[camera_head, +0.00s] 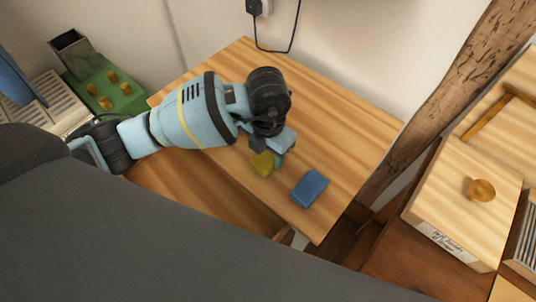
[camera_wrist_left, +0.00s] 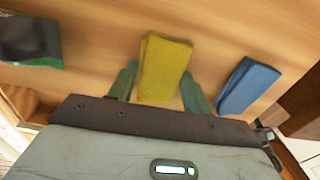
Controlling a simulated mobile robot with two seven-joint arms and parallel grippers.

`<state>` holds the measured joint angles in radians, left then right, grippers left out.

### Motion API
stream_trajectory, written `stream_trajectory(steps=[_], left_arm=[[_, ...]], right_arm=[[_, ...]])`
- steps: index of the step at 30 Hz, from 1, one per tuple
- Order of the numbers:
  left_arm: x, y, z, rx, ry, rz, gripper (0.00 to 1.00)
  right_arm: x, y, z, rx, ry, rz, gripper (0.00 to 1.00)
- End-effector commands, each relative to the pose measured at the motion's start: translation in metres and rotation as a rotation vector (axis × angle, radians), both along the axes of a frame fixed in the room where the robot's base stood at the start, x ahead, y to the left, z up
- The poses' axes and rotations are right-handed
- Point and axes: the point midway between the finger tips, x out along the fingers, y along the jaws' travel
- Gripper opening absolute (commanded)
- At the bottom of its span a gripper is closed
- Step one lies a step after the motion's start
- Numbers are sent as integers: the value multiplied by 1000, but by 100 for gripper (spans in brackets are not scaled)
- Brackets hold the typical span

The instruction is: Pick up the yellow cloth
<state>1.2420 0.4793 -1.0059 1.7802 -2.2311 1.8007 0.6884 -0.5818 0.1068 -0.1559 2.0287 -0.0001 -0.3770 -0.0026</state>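The yellow cloth (camera_head: 262,163) is a small folded rectangle on the wooden table (camera_head: 345,135), partly hidden by my left gripper in the head view. In the left wrist view the yellow cloth (camera_wrist_left: 164,68) lies between the two greenish fingers of my left gripper (camera_wrist_left: 160,88). The fingers are open, one on each side of it, with small gaps showing. In the head view my left gripper (camera_head: 272,153) reaches down over the cloth. My right gripper does not show.
A folded blue cloth (camera_head: 309,188) lies on the table to the right of the yellow one; it also shows in the left wrist view (camera_wrist_left: 248,85). A green block with several wooden pegs (camera_head: 104,90) stands at left. A wooden post (camera_head: 455,90) rises at right, beside a wooden box (camera_head: 465,205).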

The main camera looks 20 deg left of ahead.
Motion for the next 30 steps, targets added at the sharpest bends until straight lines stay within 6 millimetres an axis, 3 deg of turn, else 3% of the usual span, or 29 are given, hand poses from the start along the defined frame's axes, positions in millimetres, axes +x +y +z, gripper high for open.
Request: stream_trajectory(steps=[4,14,23,30], left_arm=[[0,0,0,0,0,0,27],[0,0,4,0,-1,0,26],[1,0,36,-1,-4,-1,26],[-52,-15,40,-2,1,-6,26]], right_arm=[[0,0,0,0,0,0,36],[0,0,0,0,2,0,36],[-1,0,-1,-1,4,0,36],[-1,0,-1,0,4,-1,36]])
